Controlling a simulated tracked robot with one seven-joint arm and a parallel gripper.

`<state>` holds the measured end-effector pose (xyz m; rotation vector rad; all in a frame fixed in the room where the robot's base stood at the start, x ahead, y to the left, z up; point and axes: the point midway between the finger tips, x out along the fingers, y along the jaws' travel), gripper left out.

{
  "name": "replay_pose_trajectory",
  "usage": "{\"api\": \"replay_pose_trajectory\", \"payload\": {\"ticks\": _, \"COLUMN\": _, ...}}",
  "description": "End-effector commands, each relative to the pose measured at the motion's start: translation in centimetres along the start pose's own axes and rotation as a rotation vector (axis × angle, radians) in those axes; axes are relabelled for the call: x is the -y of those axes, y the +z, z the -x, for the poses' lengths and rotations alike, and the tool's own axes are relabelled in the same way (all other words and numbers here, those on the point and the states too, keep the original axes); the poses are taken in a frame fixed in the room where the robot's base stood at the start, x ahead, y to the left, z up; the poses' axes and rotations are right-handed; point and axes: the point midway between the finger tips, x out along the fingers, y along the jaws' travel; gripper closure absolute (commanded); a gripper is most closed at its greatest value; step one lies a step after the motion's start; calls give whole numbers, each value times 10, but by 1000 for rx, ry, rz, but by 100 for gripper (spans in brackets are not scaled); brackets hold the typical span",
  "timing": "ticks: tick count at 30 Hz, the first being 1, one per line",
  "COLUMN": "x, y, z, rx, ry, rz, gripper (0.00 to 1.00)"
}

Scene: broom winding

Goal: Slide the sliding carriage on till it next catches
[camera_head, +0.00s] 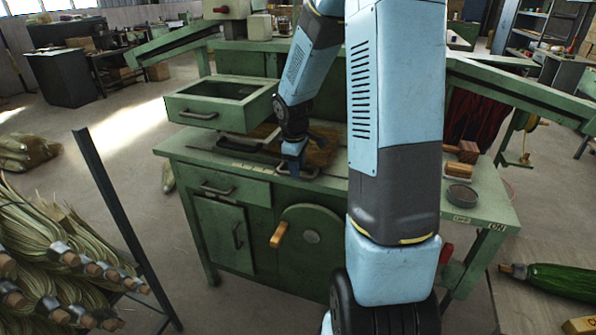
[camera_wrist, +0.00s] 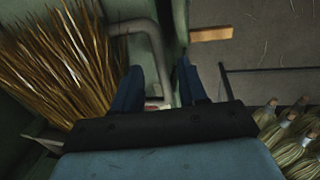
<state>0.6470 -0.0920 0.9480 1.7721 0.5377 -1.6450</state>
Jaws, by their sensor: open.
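A grey bent bar handle (camera_head: 311,173) stands at the front edge of the green bench's top; it looks like part of the sliding carriage, whose body I cannot make out clearly. My gripper (camera_head: 292,168) points down at this handle. In the wrist view, my gripper (camera_wrist: 160,72) has its two blue fingers apart, with the grey handle (camera_wrist: 157,50) passing between them; contact cannot be told. Straw bristles (camera_head: 322,148) lie behind the gripper and fill the left of the wrist view (camera_wrist: 65,60).
The green bench (camera_head: 228,160) has an open drawer box (camera_head: 207,118) at its left and a wooden crank handle (camera_head: 278,235) on its front. A dark round dish (camera_head: 458,194) and wooden blocks (camera_head: 461,152) sit at right.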

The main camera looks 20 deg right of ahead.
Motion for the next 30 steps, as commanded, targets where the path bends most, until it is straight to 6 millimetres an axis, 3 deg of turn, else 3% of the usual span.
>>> {"api": "replay_pose_trajectory", "payload": {"ticks": 6, "x": 1, "y": 0, "z": -20, "rx": 0, "ry": -1, "rz": 1, "gripper": 58}}
{"api": "replay_pose_trajectory", "payload": {"ticks": 17, "x": 0, "y": 0, "z": -23, "rx": -1, "ry": 0, "rz": 0, "gripper": 58}}
{"api": "replay_pose_trajectory", "payload": {"ticks": 30, "x": 0, "y": 0, "z": -23, "rx": -1, "ry": 0, "rz": 0, "gripper": 99}}
